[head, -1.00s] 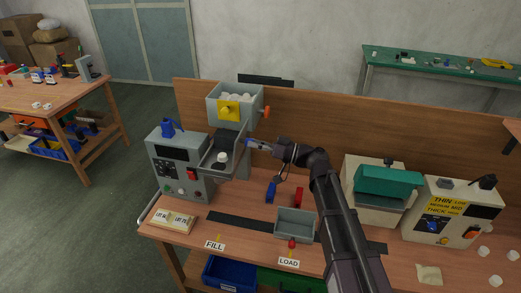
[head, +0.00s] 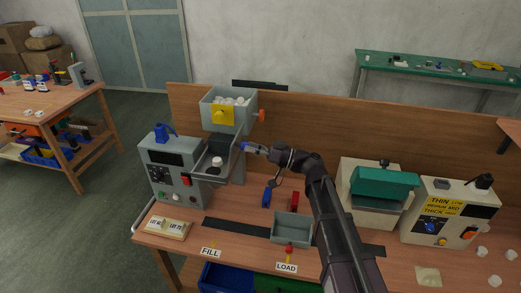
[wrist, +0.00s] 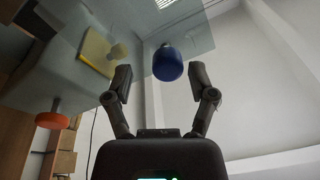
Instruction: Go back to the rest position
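My gripper (head: 256,149) is beside the grey pad printer, right of its cup area and below the hopper. In the wrist view its two fingers (wrist: 160,74) stand wide apart. A blue rounded knob (wrist: 167,62) shows between and beyond the fingertips; a blue bit (head: 245,146) also shows at the gripper's end in the head view. I see no finger closed on it. The hopper (head: 212,99) holds white pieces and has a yellow plate (head: 222,115) and an orange knob (head: 261,116). A white piece (head: 217,161) sits on the printer's tray below.
The grey control box (head: 174,165) stands left. A grey bin (head: 293,227) is behind the LOAD label (head: 286,267). The teal-lidded machine (head: 385,181) and the THIN/THICK box (head: 446,207) stand right of my arm. A red part (head: 294,201) lies on the bench.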

